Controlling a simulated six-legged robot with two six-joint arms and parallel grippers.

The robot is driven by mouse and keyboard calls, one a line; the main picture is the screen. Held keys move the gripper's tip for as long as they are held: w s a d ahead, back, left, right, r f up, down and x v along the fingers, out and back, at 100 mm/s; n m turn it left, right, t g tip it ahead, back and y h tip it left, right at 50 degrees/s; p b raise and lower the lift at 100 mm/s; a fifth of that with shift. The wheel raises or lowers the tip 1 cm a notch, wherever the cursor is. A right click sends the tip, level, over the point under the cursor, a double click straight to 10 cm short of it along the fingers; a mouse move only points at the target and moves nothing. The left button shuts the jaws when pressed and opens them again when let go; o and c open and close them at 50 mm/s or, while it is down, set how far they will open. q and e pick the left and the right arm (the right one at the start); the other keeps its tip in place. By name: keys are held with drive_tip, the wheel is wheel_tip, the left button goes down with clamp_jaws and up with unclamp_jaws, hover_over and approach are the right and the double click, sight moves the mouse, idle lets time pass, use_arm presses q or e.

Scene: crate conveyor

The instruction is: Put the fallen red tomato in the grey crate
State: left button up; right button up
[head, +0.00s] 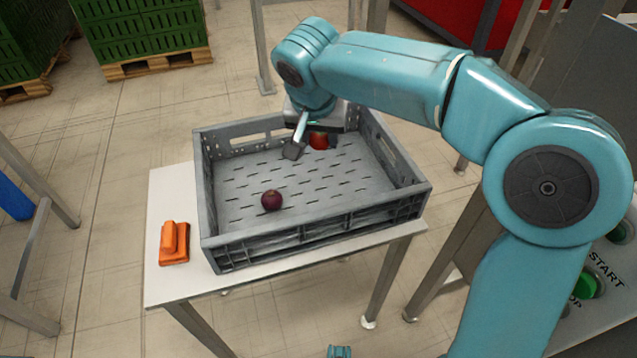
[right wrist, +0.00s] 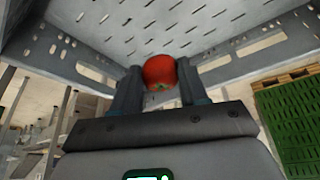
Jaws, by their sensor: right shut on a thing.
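The red tomato (head: 319,141) is between the fingers of my right gripper (head: 312,147), which is shut on it. In the right wrist view the tomato (right wrist: 160,71) shows clearly between the two dark fingers (right wrist: 160,88). In the head view the gripper partly hides it. The grey crate (head: 318,240) stands upright on a small table. The gripper and tomato are inside the crate's outline, near its far wall. I cannot tell whether the tomato touches the crate floor.
A dark purple round fruit (head: 271,200) lies on the crate floor, front left of the gripper. An orange object (head: 173,243) lies on the white table (head: 166,193) left of the crate. Green crates (head: 142,28) on a pallet stand behind. Much of the crate floor is bare.

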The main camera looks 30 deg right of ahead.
drive_tip(key=b, duration=0.2)
hover_over(321, 180)
drive_tip(key=s+a, duration=0.1)
wheel_tip(321, 180, down, 6)
drive_tip(key=shift+s+r, duration=0.1)
wheel_tip(321, 180, down, 4)
drive_tip(key=shift+f+b, duration=0.15)
drive_tip(key=shift+b, duration=0.55)
drive_tip(key=shift+f, duration=0.15)
drive_tip(key=o, duration=1)
drive_tip(key=shift+o, duration=0.2)
